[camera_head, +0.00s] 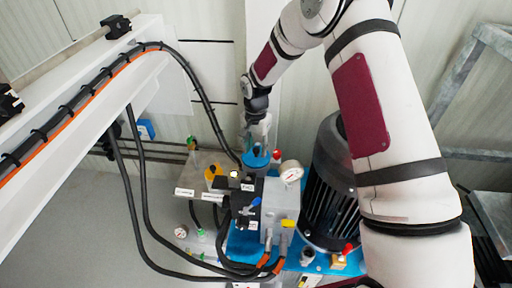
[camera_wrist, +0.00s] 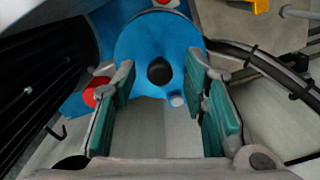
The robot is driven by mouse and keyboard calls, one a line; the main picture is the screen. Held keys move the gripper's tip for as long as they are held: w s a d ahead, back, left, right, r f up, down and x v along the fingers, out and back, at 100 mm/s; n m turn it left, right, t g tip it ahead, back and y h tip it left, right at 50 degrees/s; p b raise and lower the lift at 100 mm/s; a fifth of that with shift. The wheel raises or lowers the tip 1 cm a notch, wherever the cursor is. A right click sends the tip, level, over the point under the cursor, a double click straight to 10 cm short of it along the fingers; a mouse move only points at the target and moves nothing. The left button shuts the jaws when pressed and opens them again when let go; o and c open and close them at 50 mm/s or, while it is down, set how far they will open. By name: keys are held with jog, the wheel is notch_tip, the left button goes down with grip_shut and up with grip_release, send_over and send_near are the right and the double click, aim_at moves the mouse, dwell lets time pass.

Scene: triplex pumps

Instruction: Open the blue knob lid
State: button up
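The blue lid (camera_wrist: 158,40) is a round blue disc with a black knob (camera_wrist: 160,71) in its middle, seen in the wrist view. In the head view the blue lid (camera_head: 256,161) sits on top of the pump unit, partly covered by my gripper (camera_head: 258,138). My gripper, also in the wrist view (camera_wrist: 161,75), is open and points at the lid. Its two green-padded fingers stand on either side of the knob, their tips overlapping the disc's left and right edges. The space between the fingers is empty. I cannot tell whether the tips touch the lid.
A white pressure gauge (camera_head: 291,171) stands right of the lid, and a large dark ribbed motor (camera_head: 333,190) is further right. A yellow part (camera_head: 214,176) is at the left. Black hoses (camera_head: 137,205) loop on the left. A red part (camera_wrist: 97,91) is close to the left finger.

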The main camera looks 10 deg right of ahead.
jog(key=shift+c, duration=0.6)
grip_shut()
